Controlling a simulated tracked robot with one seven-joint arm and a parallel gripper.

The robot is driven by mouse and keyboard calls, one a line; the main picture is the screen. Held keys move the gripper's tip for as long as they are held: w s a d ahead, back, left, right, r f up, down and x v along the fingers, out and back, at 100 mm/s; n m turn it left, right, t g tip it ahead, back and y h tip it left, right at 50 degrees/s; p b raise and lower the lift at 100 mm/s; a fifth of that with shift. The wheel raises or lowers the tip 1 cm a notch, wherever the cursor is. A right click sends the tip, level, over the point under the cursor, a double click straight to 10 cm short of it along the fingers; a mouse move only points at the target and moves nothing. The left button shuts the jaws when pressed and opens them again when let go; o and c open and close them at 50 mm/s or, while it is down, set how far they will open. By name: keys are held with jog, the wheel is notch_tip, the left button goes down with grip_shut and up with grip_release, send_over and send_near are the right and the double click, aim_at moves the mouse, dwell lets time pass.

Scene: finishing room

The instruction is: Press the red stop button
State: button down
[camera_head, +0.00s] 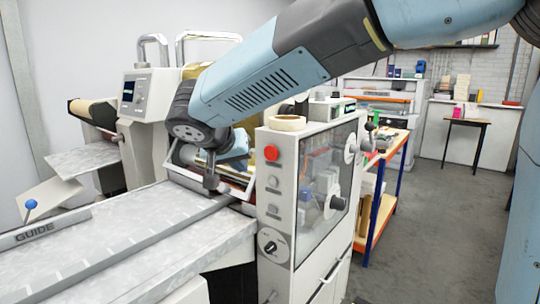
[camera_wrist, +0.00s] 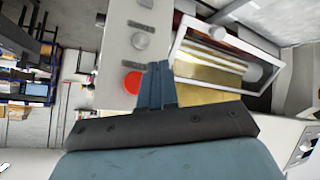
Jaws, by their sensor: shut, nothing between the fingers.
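The red stop button (camera_head: 271,153) is a round red knob at the top of the control column on the pale machine cabinet (camera_head: 291,205), above several grey knobs. In the wrist view the red button (camera_wrist: 133,82) shows just left of my blue fingers, partly covered by them. My gripper (camera_wrist: 160,66) is shut and empty, its fingers together. In the head view my arm reaches in from the upper right and its wrist is left of the button, over the machine bed. The fingertips are hard to make out there. I cannot tell whether they touch the panel.
A long grey machine bed with a guide rail (camera_head: 45,233) fills the lower left. A framed guard with yellow rollers (camera_wrist: 218,68) is right of my fingers in the wrist view. A tape roll (camera_head: 287,123) lies on the cabinet. Floor (camera_head: 430,240) at the right is clear.

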aim_at(264, 153)
jog(key=w+d, duration=0.4)
jog(key=w, duration=0.2)
jog(key=shift+w+d, duration=0.15)
jog(key=shift+w, duration=0.05)
dwell(2.1)
jog(key=shift+w+d, duration=0.2)
jog(key=shift+w, duration=0.1)
jog(key=shift+w+d, duration=0.25)
jog(key=shift+w, duration=0.1)
dwell(0.9)
jog(key=shift+s+a, duration=0.1)
jog(key=shift+s, duration=0.05)
jog(key=shift+s+a, duration=0.35)
jog(key=shift+s, duration=0.2)
dwell(0.3)
jog(key=s+a, duration=0.2)
jog(key=s, duration=0.2)
jog(key=shift+s+a, duration=0.1)
jog(key=shift+a, duration=0.3)
